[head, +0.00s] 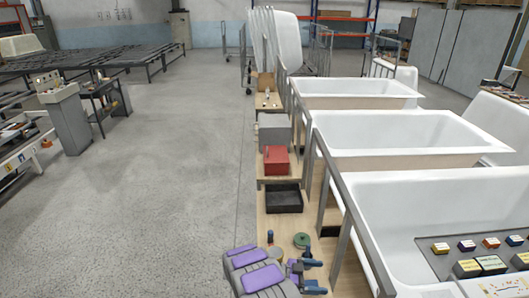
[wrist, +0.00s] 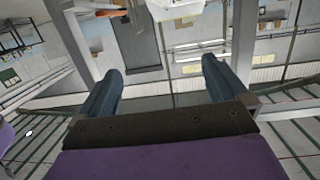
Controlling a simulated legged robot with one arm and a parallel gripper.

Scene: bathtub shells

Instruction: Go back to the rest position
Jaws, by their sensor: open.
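My gripper (wrist: 160,65) shows in the wrist view with its two dark blue fingers spread wide apart. Nothing is held between them. A dark bar and a purple part of my own arm fill the bottom of that view.
White bathtub shells (head: 400,135) stand right. Grey floor (head: 170,170) is clear left; a grey machine (head: 68,120) stands beyond.

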